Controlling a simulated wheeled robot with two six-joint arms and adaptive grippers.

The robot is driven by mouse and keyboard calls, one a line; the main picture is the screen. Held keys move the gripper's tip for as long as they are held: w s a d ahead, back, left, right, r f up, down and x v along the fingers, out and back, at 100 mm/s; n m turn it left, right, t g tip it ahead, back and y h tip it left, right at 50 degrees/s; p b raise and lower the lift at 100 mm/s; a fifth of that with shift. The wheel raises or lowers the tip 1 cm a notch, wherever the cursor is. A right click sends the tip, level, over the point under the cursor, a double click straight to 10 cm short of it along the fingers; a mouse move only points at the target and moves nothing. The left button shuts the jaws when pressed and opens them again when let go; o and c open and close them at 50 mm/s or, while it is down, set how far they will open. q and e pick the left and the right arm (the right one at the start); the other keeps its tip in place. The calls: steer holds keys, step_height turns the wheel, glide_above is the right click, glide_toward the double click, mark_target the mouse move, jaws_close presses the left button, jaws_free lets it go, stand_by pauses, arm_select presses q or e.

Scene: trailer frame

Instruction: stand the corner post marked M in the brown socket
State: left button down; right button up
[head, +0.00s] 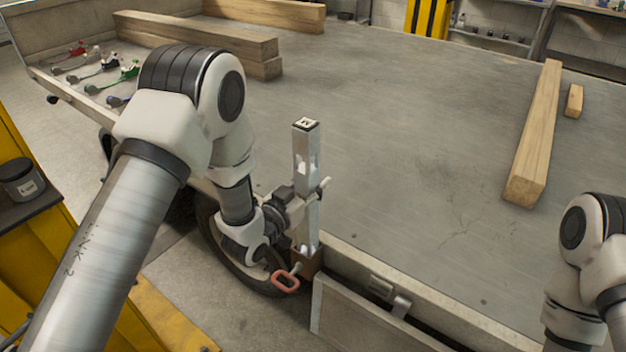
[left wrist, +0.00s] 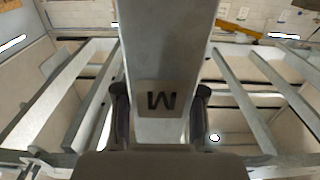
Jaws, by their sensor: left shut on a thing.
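The silver corner post (head: 306,165) stands about upright at the trailer's near edge, with an M on its top cap. My left gripper (head: 308,197) is shut on it around mid-height. In the left wrist view the post (left wrist: 165,50) runs between the fingers of the gripper (left wrist: 160,112), and its M plate appears upside down. The brown socket (head: 311,264) is at the bed edge, and the post's lower end is at its mouth. I cannot tell how deep the post sits. A red-handled pin (head: 286,281) is beside the socket. My right gripper is out of view.
The grey trailer bed (head: 410,150) is mostly clear. Timbers lie at the back left (head: 200,35) and right (head: 535,140). Several coloured-handled parts (head: 95,68) lie at the far left. A side panel with a latch (head: 385,293) runs right of the socket.

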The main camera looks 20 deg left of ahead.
arm_select(q)
steer(key=shift+f+b, duration=1.4)
steer(key=shift+f, duration=0.65)
steer(key=c, duration=0.7)
jaws_free()
steer(key=shift+o, duration=0.5)
steer(key=shift+s, duration=0.1)
